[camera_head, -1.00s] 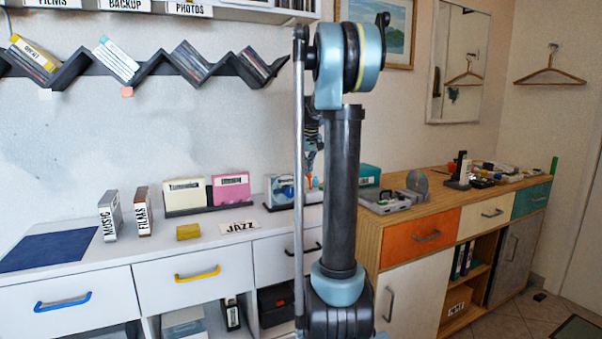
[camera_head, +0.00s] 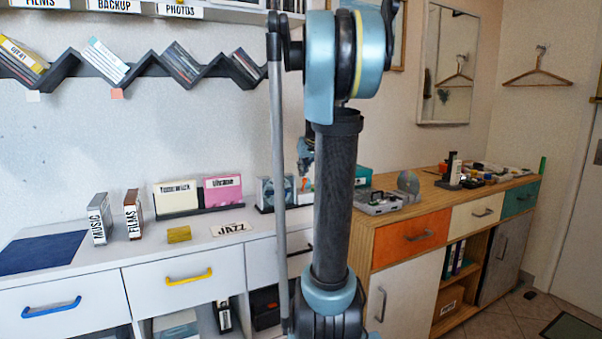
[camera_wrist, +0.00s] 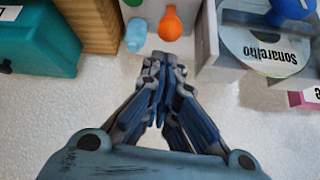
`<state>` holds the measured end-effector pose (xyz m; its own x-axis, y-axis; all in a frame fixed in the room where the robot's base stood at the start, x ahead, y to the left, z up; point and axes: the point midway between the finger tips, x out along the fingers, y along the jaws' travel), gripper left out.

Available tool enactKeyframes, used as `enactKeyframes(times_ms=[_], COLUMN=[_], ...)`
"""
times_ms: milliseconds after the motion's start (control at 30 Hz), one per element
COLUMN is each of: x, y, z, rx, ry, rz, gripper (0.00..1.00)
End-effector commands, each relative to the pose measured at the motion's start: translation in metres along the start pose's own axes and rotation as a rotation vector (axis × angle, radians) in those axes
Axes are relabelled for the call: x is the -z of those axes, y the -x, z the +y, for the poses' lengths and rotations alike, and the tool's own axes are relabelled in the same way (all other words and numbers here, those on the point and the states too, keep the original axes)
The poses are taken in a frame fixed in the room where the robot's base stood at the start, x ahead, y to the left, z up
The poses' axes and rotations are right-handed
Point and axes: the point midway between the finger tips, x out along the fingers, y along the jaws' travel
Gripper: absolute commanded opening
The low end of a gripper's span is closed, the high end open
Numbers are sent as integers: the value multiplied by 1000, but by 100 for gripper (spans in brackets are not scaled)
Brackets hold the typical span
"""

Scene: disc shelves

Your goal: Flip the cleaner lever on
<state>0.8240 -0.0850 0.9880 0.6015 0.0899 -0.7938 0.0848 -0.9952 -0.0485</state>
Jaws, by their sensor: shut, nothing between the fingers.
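My gripper (camera_wrist: 160,65) is shut and empty in the wrist view. Its fingertips are close to a pale blue bottle (camera_wrist: 136,36) and an orange bulb-shaped thing (camera_wrist: 170,24), with no clear contact. A grey holder with a disc marked "Sonareimo" (camera_wrist: 262,45) is to the right, with a round blue piece (camera_wrist: 293,8) above it. In the head view my arm hides most of the gripper. A grey device (camera_head: 378,201) with an upright disc (camera_head: 408,182) sits on the wooden counter. I cannot tell which thing is the cleaner, and no lever is clearly visible.
A teal box (camera_wrist: 38,42) is left of my gripper in the wrist view. In the head view, a pink box (camera_head: 222,191) and a cream box (camera_head: 177,197) stand on the white counter (camera_head: 120,258). The wooden counter (camera_head: 425,197) is cluttered at its far end.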

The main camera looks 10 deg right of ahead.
Motion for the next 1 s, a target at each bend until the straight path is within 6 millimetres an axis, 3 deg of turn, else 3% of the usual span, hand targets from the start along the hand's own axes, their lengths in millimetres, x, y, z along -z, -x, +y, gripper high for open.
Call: enactKeyframes(times_ms=[667,1000], x=[8,38], y=[9,5], z=[-1,-7], rx=[1,4], ry=[1,6], rz=[-1,-2], gripper=[0,0])
